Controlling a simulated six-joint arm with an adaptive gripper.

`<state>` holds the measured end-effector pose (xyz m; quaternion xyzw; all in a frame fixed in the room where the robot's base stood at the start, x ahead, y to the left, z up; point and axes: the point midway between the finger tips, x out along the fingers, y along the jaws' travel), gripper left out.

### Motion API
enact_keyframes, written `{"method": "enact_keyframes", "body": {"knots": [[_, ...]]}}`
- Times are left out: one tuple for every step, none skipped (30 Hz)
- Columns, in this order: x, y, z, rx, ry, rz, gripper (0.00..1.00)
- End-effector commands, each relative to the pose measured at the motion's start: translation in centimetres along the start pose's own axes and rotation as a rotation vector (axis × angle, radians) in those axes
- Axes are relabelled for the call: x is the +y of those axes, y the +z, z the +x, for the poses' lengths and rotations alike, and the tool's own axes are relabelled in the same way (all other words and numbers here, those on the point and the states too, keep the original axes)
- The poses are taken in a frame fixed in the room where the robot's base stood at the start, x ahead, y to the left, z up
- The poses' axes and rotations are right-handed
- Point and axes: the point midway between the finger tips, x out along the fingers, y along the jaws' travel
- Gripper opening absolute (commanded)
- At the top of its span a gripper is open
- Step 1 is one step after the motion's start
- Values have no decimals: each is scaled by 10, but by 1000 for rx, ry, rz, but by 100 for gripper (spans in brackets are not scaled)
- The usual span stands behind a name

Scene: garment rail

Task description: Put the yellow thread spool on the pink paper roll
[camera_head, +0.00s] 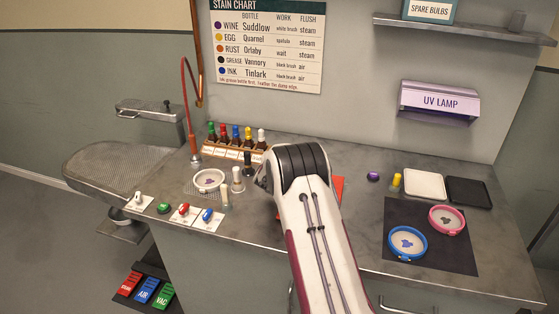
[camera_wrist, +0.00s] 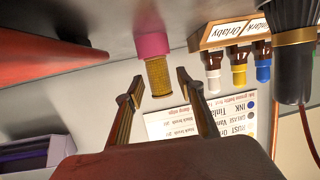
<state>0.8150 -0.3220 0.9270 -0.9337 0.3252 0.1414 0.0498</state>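In the wrist view, which is upside down, the yellow thread spool (camera_wrist: 158,77) stands end to end on the pink paper roll (camera_wrist: 152,45), on the side away from the bench top. The two look touching and roughly in line. The roll meets the bench top. My gripper (camera_wrist: 157,84) is open, with one finger on each side of the spool and a visible gap on both sides. In the head view my arm hides the spool, the roll and the fingertips.
A rack of stain bottles (camera_head: 234,152) stands at the back of the bench (camera_head: 345,255). Blue and pink rings (camera_head: 427,244) lie on a dark mat (camera_head: 455,262).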

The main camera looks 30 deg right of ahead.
Motion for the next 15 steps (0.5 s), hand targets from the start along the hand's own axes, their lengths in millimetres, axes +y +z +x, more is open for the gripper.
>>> {"method": "enact_keyframes", "body": {"knots": [[0,0,-4,-1,-1,-1,38],[0,0,-6,-1,-1,-1,38],[0,0,-9,-1,-1,-1,38],[0,0,-12,-1,-1,-1,38],[0,0,-14,0,-1,-1,38],[0,0,-17,0,-1,-1,38],[0,0,-20,0,-1,-1,38],[0,0,-22,-1,-2,-2,38],[0,0,-26,-1,-2,-2,38],[0,0,-28,-1,-1,-2,38],[0,0,-31,-1,-1,-2,38],[-1,0,-35,0,-1,-1,38],[-1,0,-37,0,-1,-1,38],[-1,0,-40,-1,-2,-1,38],[-1,0,-44,-1,-2,-1,38]]}}
